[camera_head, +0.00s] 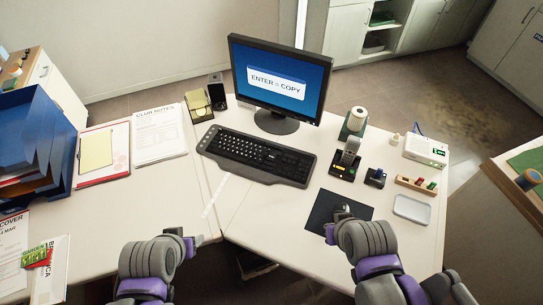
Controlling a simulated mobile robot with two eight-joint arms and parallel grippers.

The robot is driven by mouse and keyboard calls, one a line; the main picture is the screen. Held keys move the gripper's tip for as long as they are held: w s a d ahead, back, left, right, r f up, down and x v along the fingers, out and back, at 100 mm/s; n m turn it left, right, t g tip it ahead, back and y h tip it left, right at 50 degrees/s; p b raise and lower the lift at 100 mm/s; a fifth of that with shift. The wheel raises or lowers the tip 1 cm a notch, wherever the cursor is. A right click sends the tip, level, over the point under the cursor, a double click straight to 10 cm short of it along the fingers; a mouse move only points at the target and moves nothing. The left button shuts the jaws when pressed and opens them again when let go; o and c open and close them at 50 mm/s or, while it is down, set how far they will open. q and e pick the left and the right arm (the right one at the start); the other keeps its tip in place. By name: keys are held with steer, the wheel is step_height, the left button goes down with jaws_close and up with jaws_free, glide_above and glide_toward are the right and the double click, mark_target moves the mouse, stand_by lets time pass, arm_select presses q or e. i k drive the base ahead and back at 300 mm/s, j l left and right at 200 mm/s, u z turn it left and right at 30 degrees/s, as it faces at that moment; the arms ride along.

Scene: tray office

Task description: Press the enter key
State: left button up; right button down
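The black keyboard (246,152) lies flat on the white desk in front of the monitor (280,80). The single enter key is too small to make out. The monitor shows "ENTER = COPY" on a blue screen. My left gripper (198,240) is at the desk's front edge, below and left of the keyboard and apart from it. My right gripper (335,220) is over the dark mouse pad (322,207), to the right of and below the keyboard. Both fingertips are small and partly hidden by my arms, so I cannot tell their opening.
Papers (160,134) and a blue file rack (35,150) are at left. Desk in front of the keyboard is clear.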

mark_target(272, 157)
steer(key=j+u, duration=0.35)
steer(key=i+j+u, duration=0.1)
steer(key=j+u, duration=0.25)
